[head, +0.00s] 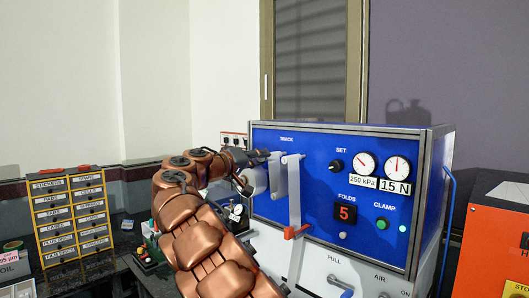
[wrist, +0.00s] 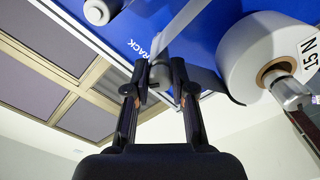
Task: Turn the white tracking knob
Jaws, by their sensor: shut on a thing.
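In the head view my gripper (head: 262,157) reaches the upper left of the blue machine (head: 320,150), just below the TRACK label. There my fingers and wrist largely hide the knob. How far the knob is turned cannot be told.
A white roll (wrist: 248,55) stands out from the panel close to my right finger in the wrist view. A pale strip (head: 295,200) hangs down the panel beside my gripper. A yellow drawer cabinet (head: 72,220) stands left, an orange machine (head: 490,245) right.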

